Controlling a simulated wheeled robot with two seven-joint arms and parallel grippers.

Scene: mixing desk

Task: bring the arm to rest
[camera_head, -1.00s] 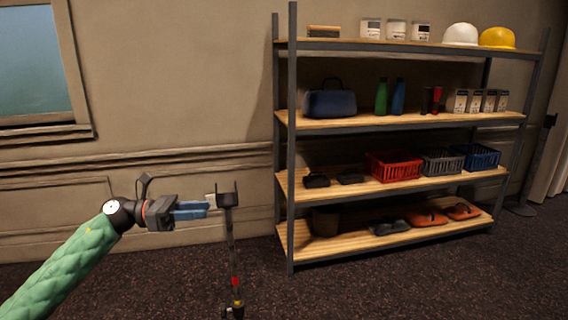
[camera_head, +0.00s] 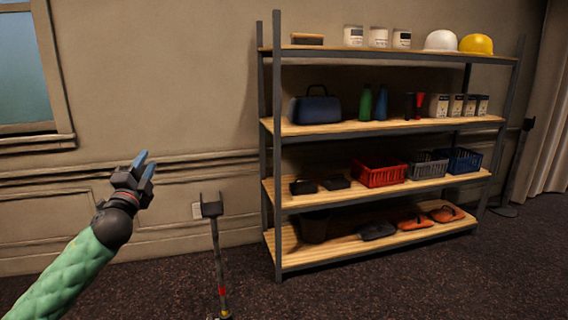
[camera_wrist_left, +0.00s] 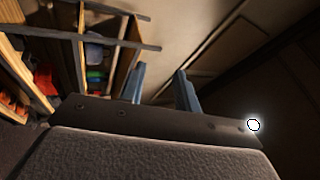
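My left gripper (camera_head: 145,164) is raised at the left in the head view, its blue fingers pointing up and slightly right. It is apart from the stand and the shelf. In the left wrist view its two blue fingers (camera_wrist_left: 160,90) stand apart with an empty gap between them, so it is open. My right gripper is not in view.
A thin stand (camera_head: 217,250) with a forked top is just right of my left arm. A metal shelf (camera_head: 278,150) with wooden boards holds baskets, bottles, cans and helmets. A window (camera_head: 30,75) is at the left. Dark carpet (camera_head: 400,285) in front is clear.

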